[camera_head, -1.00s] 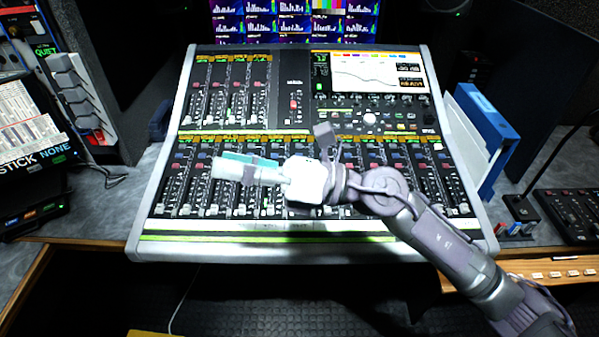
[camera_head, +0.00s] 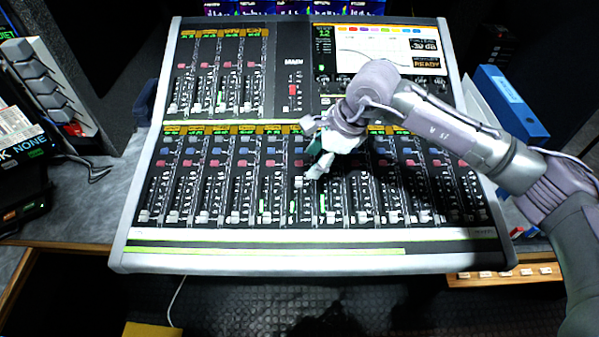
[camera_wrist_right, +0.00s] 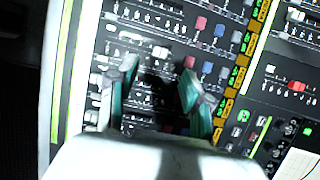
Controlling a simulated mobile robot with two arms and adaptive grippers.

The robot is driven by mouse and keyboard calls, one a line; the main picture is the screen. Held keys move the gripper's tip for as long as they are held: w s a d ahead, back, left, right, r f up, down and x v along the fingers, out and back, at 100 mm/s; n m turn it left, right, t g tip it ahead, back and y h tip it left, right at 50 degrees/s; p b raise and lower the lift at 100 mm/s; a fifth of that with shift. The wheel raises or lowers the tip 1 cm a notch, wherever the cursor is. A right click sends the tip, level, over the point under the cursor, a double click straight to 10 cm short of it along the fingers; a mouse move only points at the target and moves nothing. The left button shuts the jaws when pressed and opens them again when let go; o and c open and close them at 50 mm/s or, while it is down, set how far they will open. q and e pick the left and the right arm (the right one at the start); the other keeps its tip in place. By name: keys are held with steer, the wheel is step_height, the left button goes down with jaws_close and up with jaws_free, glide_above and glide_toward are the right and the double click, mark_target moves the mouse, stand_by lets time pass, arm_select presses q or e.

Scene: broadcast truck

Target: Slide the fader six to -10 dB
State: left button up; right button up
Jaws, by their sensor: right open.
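The mixing console (camera_head: 300,262) has a lower bank of fader strips. The strip marked 6 (camera_head: 291,205) is just left of the middle, beside strip 7 (camera_head: 321,208). My right gripper (camera_head: 312,160) is open above these middle strips, pointing down at the console, and hides their upper parts. In the right wrist view its two teal-padded fingers (camera_wrist_right: 157,82) are spread over the strips, with dark shadow between them. A white fader cap (camera_wrist_right: 160,52) shows near the gap, further along its slot than neighbouring caps. I cannot tell which channel it belongs to, nor whether a finger touches it.
An upper fader bank (camera_head: 220,75) and a lit screen (camera_head: 385,48) sit at the console's back. Blue binders (camera_head: 510,100) stand at the right. Black equipment (camera_head: 22,170) is at the left. The console's front edge is clear.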

mark_target(297, 180)
steer(key=x, duration=0.4)
steer(key=shift+w+p, duration=0.1)
steer(key=shift+p, duration=0.2)
steer(key=x, duration=0.3)
steer(key=shift+a+f, duration=0.15)
steer(key=shift+f, duration=0.2)
steer(key=shift+w+a+f, duration=0.1)
steer(key=shift+f, duration=0.25)
steer(key=shift+a+f, duration=0.1)
steer(key=shift+f, duration=0.1)
arm_select(q)
steer(key=shift+w+d+r, duration=0.15)
steer(key=shift+w+r, duration=0.6)
steer(key=shift+w, duration=0.3)
arm_select(e)
jaws_close()
